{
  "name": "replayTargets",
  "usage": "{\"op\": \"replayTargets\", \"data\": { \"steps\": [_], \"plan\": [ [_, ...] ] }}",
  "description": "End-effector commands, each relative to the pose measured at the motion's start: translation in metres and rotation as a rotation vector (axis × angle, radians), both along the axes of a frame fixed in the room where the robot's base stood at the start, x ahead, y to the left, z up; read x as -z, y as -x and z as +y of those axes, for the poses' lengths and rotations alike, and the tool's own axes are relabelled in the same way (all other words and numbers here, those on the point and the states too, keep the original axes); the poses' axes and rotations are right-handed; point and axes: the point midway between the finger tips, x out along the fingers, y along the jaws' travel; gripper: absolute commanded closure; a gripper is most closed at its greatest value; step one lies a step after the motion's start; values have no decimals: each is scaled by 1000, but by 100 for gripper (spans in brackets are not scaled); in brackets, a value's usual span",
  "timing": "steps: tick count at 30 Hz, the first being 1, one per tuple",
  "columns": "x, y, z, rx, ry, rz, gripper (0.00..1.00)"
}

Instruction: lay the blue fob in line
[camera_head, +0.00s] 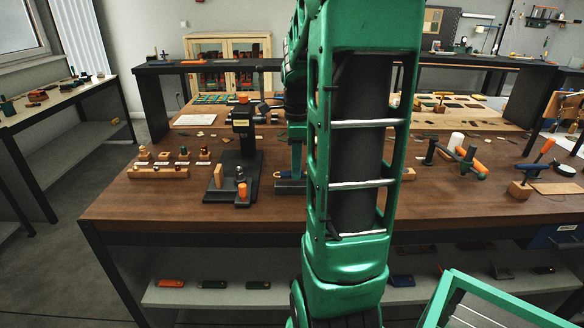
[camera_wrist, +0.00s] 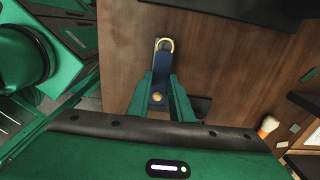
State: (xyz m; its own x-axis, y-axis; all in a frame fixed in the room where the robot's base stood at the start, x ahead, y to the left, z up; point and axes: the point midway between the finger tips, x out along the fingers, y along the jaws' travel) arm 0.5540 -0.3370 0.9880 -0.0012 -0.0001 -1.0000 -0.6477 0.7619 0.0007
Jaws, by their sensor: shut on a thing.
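The blue fob (camera_wrist: 160,68) has a brass ring at its far end and a round brass spot near my fingers. My gripper (camera_wrist: 160,90) is shut on it, with one green finger along each side. In the wrist view the brown tabletop (camera_wrist: 215,60) lies beneath the fob; I cannot tell whether they touch. In the head view my arm hides much of the middle of the table, and a small blue end (camera_head: 282,174) beside it may be the fob. I cannot make out a line of other fobs.
A black stamping press (camera_head: 243,130) with an orange knob stands left of my arm. A wooden rack (camera_head: 158,173) of stamps lies further left. Clamps and an orange-handled tool (camera_head: 466,158) lie right of my arm. Bare table shows along the front left.

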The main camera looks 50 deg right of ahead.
Motion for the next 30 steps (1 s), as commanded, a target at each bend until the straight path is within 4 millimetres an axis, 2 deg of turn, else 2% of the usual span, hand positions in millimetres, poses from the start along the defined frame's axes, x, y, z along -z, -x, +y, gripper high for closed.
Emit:
{"op": "replayTargets", "data": {
  "steps": [30],
  "plan": [
    [19,0,1,-2,-1,1,97]
  ]
}}
